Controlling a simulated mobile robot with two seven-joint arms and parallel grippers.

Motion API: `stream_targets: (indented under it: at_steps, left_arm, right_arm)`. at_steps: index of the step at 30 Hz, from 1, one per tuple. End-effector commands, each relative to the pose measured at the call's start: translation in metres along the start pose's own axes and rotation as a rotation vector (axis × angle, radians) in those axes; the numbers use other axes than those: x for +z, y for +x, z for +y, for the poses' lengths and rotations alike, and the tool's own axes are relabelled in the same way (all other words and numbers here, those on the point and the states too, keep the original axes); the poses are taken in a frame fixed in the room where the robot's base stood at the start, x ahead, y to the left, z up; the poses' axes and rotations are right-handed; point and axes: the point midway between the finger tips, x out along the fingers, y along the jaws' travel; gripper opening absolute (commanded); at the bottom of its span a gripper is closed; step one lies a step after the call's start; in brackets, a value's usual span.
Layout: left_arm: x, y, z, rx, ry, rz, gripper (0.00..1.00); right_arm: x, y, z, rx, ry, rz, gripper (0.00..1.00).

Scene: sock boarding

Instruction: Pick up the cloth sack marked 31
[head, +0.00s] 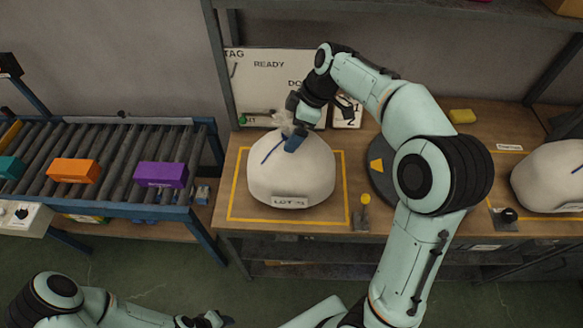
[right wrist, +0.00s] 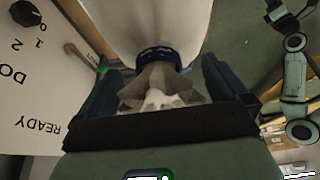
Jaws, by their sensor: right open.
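A white cloth sack (head: 290,175) stands on the table inside a yellow outlined square, with a lot label on its front whose number I cannot read clearly. In the right wrist view, the sack (right wrist: 150,20) has a dark blue tie (right wrist: 158,58) around its gathered neck (right wrist: 160,85). My right gripper (head: 294,134) is at the top of the sack. Its open fingers (right wrist: 160,85) stand on either side of the neck, apart from it. My left gripper (head: 208,320) is low at the bottom edge of the head view, away from the sack; its fingers are not clear.
A second white sack (head: 550,176) sits at the right edge. A sign board (head: 262,90) stands behind the first sack. A dark round plate (head: 378,180) lies right of it, partly behind my right arm. A roller conveyor (head: 110,150) with coloured boxes is on the left.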

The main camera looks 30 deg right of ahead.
Motion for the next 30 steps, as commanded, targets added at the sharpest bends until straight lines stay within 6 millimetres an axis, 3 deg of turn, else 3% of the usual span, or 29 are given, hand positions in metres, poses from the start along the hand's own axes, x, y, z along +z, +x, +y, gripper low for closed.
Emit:
stream_targets:
  at_steps: [3, 10, 11, 18, 20, 30]
  left_arm:
    - [0.0008, 0.0010, -0.0007, 0.000, 0.000, -0.001, 0.43]
    - [0.0006, 0.0008, -0.0005, 0.000, 0.000, -0.001, 0.43]
    - [0.0006, 0.0008, -0.0005, 0.000, 0.000, -0.001, 0.43]
    - [0.0007, 0.0008, -0.0005, 0.000, 0.000, -0.001, 0.43]
    - [0.0007, 0.0008, -0.0005, 0.000, 0.000, -0.001, 0.43]
    - [-0.0002, -0.0003, 0.0001, 0.000, 0.000, 0.000, 0.43]
  right_arm:
    - [0.0003, 0.0110, -0.0002, -0.001, 0.001, -0.001, 1.00]
    - [0.0000, 0.0119, 0.0003, 0.001, 0.001, 0.001, 1.00]
    - [0.0000, 0.0119, 0.0003, 0.001, 0.001, 0.001, 0.94]
    - [0.0000, 0.0116, 0.0002, 0.001, 0.001, 0.000, 0.15]
    - [-0.0008, 0.0106, 0.0006, 0.003, 0.000, 0.003, 0.00]
    - [-0.0027, 0.0063, 0.0008, 0.004, 0.000, 0.004, 0.00]
